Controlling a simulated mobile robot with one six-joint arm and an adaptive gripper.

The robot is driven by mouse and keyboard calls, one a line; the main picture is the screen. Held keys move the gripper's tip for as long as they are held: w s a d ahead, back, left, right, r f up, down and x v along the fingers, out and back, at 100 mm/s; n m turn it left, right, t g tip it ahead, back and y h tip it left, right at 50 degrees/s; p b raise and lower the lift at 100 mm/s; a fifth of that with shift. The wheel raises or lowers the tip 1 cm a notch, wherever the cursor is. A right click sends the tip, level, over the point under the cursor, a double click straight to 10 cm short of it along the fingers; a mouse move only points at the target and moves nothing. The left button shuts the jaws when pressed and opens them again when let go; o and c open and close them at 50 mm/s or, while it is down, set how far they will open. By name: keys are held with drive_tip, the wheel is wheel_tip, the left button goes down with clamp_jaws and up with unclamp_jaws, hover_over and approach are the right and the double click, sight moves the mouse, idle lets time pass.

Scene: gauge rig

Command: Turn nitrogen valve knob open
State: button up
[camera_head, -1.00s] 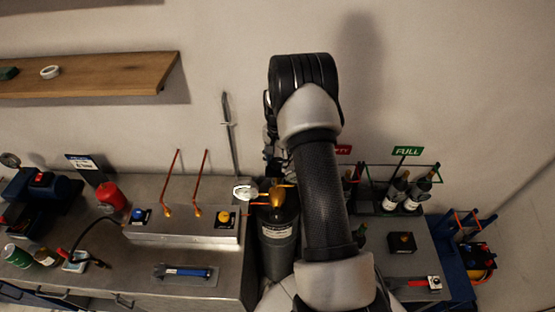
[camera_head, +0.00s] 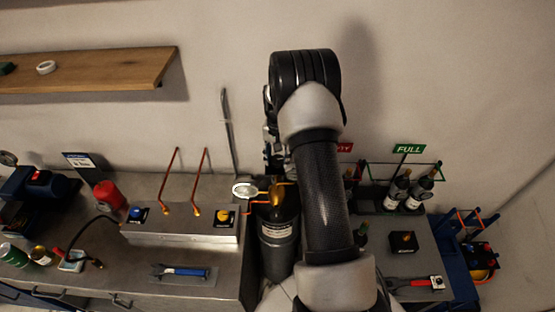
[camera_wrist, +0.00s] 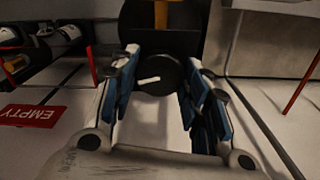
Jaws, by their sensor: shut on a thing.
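The nitrogen cylinder (camera_head: 279,235) is dark grey with a white label and stands between the two benches. A brass valve body (camera_head: 285,193) sits on its top, with a round gauge (camera_head: 244,188) to its left. In the wrist view, a round black knob (camera_wrist: 168,76) shows a white pointer mark lying nearly level, its right end slightly higher. My gripper (camera_wrist: 161,66) has its blue-and-grey fingers on either side of this knob, closed on it. In the head view my own arm hides the knob and most of the gripper.
Left bench has a grey box with blue (camera_head: 136,213) and yellow (camera_head: 225,217) knobs and upright copper pipes. Bottles (camera_head: 410,192) stand in a rack at right under a green FULL sign (camera_head: 408,149). A red EMPTY sign (camera_wrist: 33,115) is in the wrist view. A thin rod leans on the wall.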

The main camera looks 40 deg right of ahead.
sight(278, 160)
drive_tip(key=n+b, duration=0.1)
drive_tip(key=n, duration=0.2)
drive_tip(key=shift+f+n+b, duration=0.1)
drive_tip(key=shift+n+b, duration=0.3)
drive_tip(key=n+b, duration=0.1)
drive_tip(key=n, duration=0.2)
drive_tip(key=shift+n, duration=0.3)
drive_tip(key=n+b, duration=0.1)
drive_tip(key=n, duration=0.2)
drive_tip(key=shift+n, duration=0.3)
drive_tip(key=shift+n+b, duration=0.4)
drive_tip(key=shift+n, duration=1.5)
drive_tip(key=o, duration=1.1)
drive_tip(key=shift+c, duration=0.2)
drive_tip(key=shift+r, duration=0.25)
wheel_tip(278, 160, up, 12)
